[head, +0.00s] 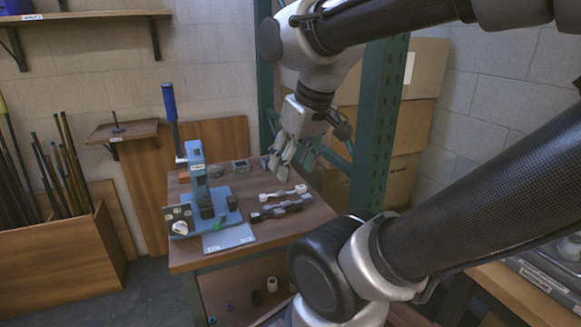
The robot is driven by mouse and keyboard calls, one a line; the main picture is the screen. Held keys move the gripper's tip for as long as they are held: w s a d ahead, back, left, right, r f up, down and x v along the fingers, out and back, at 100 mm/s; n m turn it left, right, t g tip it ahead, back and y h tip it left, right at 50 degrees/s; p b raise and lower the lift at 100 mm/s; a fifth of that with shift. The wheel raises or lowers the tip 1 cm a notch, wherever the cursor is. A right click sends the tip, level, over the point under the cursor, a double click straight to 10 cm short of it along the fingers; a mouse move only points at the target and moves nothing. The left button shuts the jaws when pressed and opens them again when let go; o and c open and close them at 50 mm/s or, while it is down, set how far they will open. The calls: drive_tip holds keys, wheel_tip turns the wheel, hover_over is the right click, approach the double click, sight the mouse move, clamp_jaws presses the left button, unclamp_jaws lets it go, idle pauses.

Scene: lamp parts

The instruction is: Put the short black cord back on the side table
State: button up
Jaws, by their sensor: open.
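A dark bundled piece (281,209), which looks like the short black cord, lies on the wooden table (308,228) near its front right part. A similar white bundled piece (283,193) lies just behind it. My gripper (278,163) is open above the back right part of the table, higher than and behind both pieces. It appears empty and apart from them. I cannot tell whether this wooden table is the side table.
A blue lever press (197,185) stands on the table's left half, with a grey-blue plate (228,238) before it. Small boxes (241,165) lie at the back. A green upright (378,120) and cardboard boxes (405,130) stand at right. A shelf below holds small parts.

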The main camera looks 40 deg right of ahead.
drive_tip(key=w+f+g, duration=0.3)
drive_tip(key=w+f, duration=0.1)
drive_tip(key=f, duration=0.2)
drive_tip(key=n+g, duration=0.1)
drive_tip(key=n, duration=1.2)
hover_over(252, 215)
drive_tip(key=f, duration=1.1)
drive_tip(key=shift+s+d, duration=0.25)
drive_tip(key=shift+s, duration=0.05)
drive_tip(key=shift+w+n, duration=0.3)
drive_tip(key=shift+n, duration=0.5)
drive_tip(key=shift+f, duration=0.3)
drive_tip(key=f, duration=0.7)
drive_tip(key=shift+a, duration=0.25)
clamp_jaws()
